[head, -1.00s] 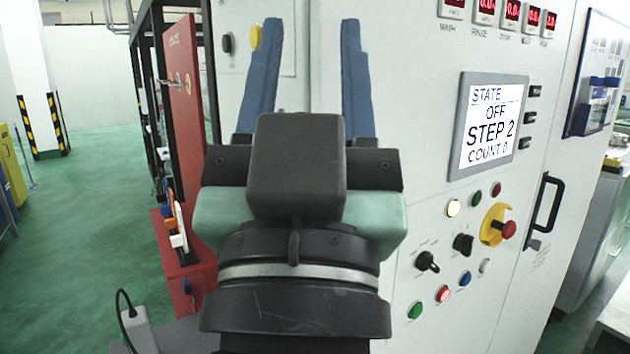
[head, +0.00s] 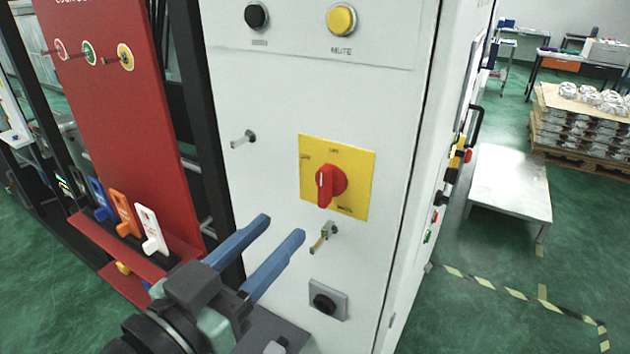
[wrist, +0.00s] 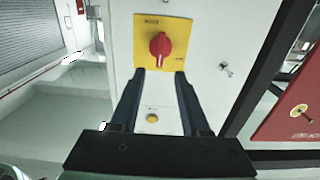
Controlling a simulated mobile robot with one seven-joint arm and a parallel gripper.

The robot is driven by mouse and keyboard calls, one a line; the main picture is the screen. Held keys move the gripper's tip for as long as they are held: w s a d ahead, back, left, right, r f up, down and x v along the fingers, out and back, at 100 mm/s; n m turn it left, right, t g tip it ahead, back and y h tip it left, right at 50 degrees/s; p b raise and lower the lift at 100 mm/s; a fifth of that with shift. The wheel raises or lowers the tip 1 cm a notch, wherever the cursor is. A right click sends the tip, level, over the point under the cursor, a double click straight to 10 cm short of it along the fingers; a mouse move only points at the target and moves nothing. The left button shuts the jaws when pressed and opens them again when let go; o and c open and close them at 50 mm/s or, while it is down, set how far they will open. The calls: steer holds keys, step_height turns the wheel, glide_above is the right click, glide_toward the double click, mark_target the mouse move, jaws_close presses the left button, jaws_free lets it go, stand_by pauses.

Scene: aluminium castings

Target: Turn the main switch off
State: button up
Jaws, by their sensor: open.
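The main switch is a red rotary knob (head: 331,186) on a square yellow plate (head: 362,165), on the white cabinet face. Its grip ridge looks roughly upright; the plate's lettering is too small to read surely. My gripper (head: 280,228) is open and empty, its two blue fingers pointing at the cabinet from below and left of the knob. In the wrist view the knob (wrist: 161,46) and plate (wrist: 178,25) sit just beyond the fingertips (wrist: 160,74), roughly centred between them. The fingers look apart from the knob.
A key-like metal stub (head: 323,238) sticks out below the plate, another stub (head: 243,139) left of it. A black knob (head: 325,303) is lower down. A yellow button (head: 342,19) is above. A red board (head: 105,110) with hanging tags (head: 152,230) stands left.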

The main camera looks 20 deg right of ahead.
mark_target(321, 187)
steer(key=p+x, duration=0.3)
steer(key=x, duration=0.6)
steer(key=shift+w+d+r+p, duration=0.15)
steer(key=shift+d+p, duration=0.05)
steer(key=shift+p, duration=0.1)
steer(key=shift+w+d, duration=0.25)
steer(key=shift+d, duration=0.05)
jaws_close()
